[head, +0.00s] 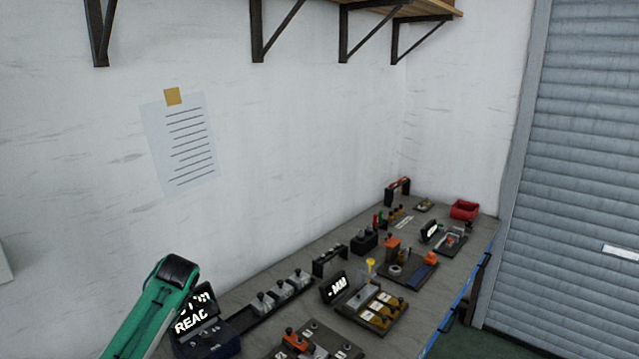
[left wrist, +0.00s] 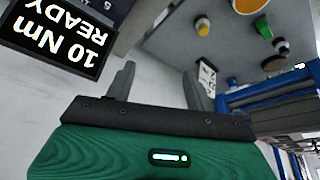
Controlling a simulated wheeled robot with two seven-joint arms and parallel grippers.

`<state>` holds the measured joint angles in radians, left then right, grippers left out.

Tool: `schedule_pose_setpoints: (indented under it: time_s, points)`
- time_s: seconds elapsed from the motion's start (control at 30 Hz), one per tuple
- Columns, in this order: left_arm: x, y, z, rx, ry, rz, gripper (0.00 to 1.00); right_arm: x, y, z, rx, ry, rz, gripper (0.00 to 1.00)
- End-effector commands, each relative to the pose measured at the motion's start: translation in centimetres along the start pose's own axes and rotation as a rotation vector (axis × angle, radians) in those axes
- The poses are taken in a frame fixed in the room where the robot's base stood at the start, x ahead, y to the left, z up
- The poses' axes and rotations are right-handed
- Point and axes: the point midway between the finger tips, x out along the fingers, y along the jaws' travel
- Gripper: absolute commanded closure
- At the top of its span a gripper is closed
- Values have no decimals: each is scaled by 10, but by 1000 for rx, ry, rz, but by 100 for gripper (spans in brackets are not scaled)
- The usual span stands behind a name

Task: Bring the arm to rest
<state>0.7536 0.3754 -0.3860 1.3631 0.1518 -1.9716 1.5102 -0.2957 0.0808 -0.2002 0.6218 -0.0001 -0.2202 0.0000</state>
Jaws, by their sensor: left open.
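My left arm (head: 145,315), green with a black end, comes in from the lower left in the head view. It is in front of the wall and the near left end of the bench, and its fingers are hard to make out there. In the left wrist view my left gripper (left wrist: 157,88) is open. Its two grey fingers stand apart with nothing between them. A dark display (left wrist: 62,38) reading "10 Nm READY" shows upside down near the gripper in that view. My right gripper is in neither view.
The grey bench (head: 310,250) runs along the wall and carries several fixtures, including a board with yellow parts (head: 375,308). A red bin (head: 464,210) is at its far end. A shelf (head: 420,8) hangs above.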

Motion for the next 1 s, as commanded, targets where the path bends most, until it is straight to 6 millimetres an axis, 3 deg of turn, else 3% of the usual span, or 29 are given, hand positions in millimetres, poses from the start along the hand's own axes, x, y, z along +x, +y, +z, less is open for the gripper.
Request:
schedule_pose_setpoints:
  time_s: [0.37,0.57,0.77,1.0]
  points:
    - [28,-25,49,197,-31,41,46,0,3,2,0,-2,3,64]
    - [47,-50,85,347,-56,79,46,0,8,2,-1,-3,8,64]
    - [68,-98,140,581,-95,148,46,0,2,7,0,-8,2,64]
    - [80,-174,197,870,-129,261,46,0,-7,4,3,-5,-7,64]
